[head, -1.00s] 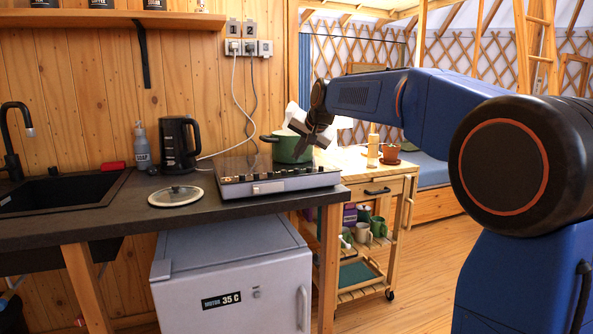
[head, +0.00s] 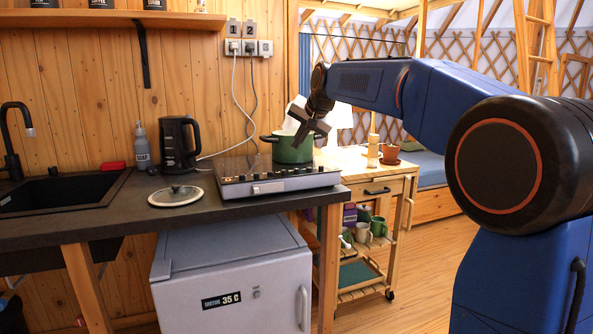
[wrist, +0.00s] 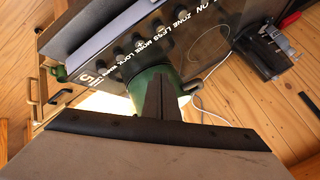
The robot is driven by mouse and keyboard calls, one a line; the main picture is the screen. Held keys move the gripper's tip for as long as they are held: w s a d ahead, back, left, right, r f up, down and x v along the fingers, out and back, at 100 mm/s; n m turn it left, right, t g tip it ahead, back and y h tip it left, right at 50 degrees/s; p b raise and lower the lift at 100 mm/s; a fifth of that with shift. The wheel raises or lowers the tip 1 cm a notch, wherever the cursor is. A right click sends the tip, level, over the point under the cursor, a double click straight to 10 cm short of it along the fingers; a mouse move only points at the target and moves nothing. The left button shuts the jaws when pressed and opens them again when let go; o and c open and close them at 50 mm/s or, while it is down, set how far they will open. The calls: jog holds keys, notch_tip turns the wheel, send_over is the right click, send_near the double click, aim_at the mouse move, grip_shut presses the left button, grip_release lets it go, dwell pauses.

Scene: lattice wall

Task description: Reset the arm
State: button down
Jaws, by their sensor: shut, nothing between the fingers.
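My gripper (head: 301,137) is shut and empty, tilted downward just above the green pot on the hob. It shows in the wrist view (wrist: 158,84) as dark fingers together, in front of the pot. The green pot (head: 287,153) stands without a lid at the back right of the hob; it also shows in the wrist view (wrist: 140,92), partly hidden by the fingers. My arm reaches in from the right, bent at the elbow.
The hob (head: 272,184) sits on the dark counter (head: 110,215). A glass lid (head: 175,196) lies left of it; a black kettle (head: 179,148) and soap bottle (head: 141,150) stand behind. A wooden trolley (head: 345,160) stands to the right. Open floor lies beyond.

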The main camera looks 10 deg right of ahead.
jog(key=s+d+f+n+g, duration=0.1)
jog(key=s+d+f+n, duration=0.1)
jog(key=s+f, duration=0.8)
jog(key=s+d+f+n+g+h, duration=0.1)
jog(key=s+f, duration=0.9)
jog(key=s, duration=1.3)
jog(key=s+d+f+n+g+h, duration=0.1)
jog(key=s+d+f+n+g, duration=0.1)
jog(key=s+f, duration=0.9)
jog(key=s+d+n, duration=0.1)
jog(key=s, duration=0.5)
jog(key=shift+s+d, duration=0.35)
jog(key=shift+d, duration=0.05)
